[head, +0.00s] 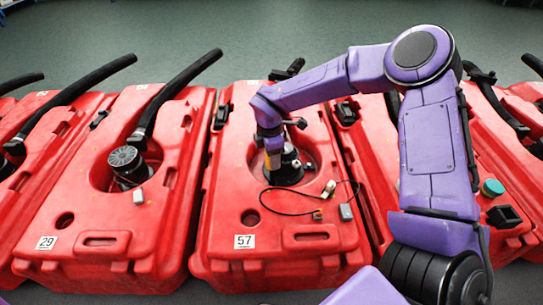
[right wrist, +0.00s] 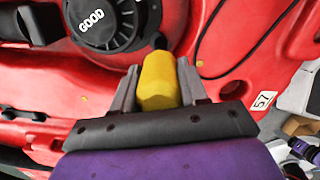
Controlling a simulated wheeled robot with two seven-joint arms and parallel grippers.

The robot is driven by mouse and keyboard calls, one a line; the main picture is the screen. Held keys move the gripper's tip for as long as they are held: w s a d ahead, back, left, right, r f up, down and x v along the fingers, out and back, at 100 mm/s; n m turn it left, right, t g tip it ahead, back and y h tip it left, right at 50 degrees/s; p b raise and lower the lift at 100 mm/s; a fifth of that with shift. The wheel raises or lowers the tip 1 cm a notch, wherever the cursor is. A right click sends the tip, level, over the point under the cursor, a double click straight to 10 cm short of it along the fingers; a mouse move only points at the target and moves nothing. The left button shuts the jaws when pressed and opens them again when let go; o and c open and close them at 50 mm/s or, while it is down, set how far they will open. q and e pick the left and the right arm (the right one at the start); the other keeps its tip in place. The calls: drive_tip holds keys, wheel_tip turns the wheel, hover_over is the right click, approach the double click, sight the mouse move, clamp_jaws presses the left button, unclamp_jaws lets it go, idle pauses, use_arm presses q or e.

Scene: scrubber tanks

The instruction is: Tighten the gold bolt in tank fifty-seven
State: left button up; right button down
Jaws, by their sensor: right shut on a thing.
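Tank fifty-seven (head: 215,235) is a red tank with a white 57 label (head: 245,241), which also shows in the right wrist view (right wrist: 263,99). My right gripper (head: 272,152) is over its round recess, beside the black motor unit (head: 290,170). In the right wrist view my right gripper (right wrist: 158,92) is shut on a yellow tool handle (right wrist: 157,80). A dark shaft end (right wrist: 160,42) shows beyond the handle, close to the black round cover marked GOOD (right wrist: 112,22). Small gold dots (right wrist: 199,62) show on the red surface; I cannot tell which is the bolt. My left gripper is not in view.
Tank 29 (head: 30,262) stands on the left with a black hose (head: 175,92). More red tanks stand on both sides. A black cable (head: 290,212) with a grey connector (head: 346,212) lies on tank fifty-seven. Green floor (head: 250,45) is clear behind.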

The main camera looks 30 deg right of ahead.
drive_tip(key=shift+s+f, duration=0.1)
drive_tip(key=shift+f, duration=0.45)
idle(1.7)
drive_tip(key=shift+r, duration=0.1)
wheel_tip(320, 180, up, 5)
drive_tip(key=p, duration=0.3)
drive_tip(key=shift+p, duration=0.3)
